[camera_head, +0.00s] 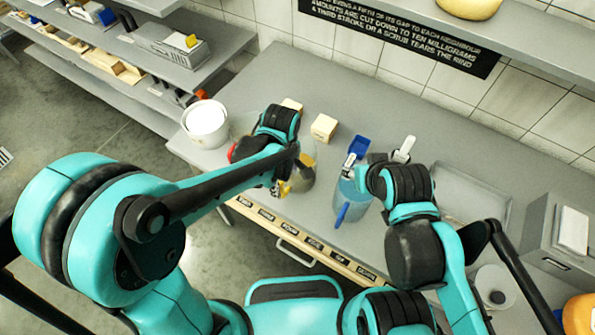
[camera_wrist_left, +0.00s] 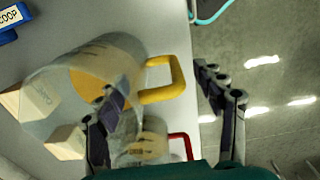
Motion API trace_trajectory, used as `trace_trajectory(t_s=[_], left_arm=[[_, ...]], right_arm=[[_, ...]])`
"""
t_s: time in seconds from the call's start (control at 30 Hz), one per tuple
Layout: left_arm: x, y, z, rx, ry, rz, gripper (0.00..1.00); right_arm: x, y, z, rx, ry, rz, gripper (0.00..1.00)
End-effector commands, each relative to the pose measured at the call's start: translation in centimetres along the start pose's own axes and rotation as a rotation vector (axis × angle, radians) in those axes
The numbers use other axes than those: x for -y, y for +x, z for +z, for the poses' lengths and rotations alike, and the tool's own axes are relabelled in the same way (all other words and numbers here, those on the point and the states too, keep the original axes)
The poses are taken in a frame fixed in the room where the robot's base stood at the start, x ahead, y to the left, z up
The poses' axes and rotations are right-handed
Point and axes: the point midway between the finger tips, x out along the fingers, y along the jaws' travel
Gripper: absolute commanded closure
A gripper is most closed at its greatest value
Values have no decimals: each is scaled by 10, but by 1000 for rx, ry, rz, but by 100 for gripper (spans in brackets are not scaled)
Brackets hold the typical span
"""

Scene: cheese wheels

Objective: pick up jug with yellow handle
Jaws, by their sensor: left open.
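The clear jug with the yellow handle (camera_head: 303,178) stands near the table's front edge in the head view, partly behind my left gripper (camera_head: 285,180). In the left wrist view the jug (camera_wrist_left: 108,58) shows yellowish contents, and its yellow handle (camera_wrist_left: 172,82) points right. My left gripper (camera_wrist_left: 163,92) is open. One finger overlaps the jug's wall and the other is right of the handle, so the handle appears between them. Whether they touch is unclear. My right arm's wrist hides most of its gripper (camera_head: 372,162), beside the blue-handled jug.
A clear jug with a red handle (camera_wrist_left: 182,143) is close beside the yellow-handled one. A blue-handled jug (camera_head: 352,190) stands to the right. Pale blocks (camera_head: 324,127) and a blue scoop (camera_head: 359,146) lie behind. A white tub (camera_head: 206,122) stands at the left corner.

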Motion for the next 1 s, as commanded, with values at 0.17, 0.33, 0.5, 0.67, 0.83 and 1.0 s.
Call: trace_trajectory(t_s=[0.17, 0.33, 0.5, 0.67, 0.83, 1.0], left_arm=[[0, -1, 0, 0, 0, 0, 47], [0, -1, 0, 0, 0, 0, 92], [0, -1, 0, 0, 0, 1, 100], [0, -2, 0, 0, 0, 1, 100], [0, -19, 0, 0, 0, 1, 100], [0, -53, 0, 0, 0, 1, 100]], right_arm=[[0, 0, 0, 0, 0, 0, 58], [0, 0, 0, 0, 0, 0, 58], [0, 0, 0, 0, 0, 0, 58], [0, -1, -1, 0, 0, 0, 58], [0, -6, -4, 0, 0, 0, 58], [0, -14, -10, 0, 0, 0, 58]])
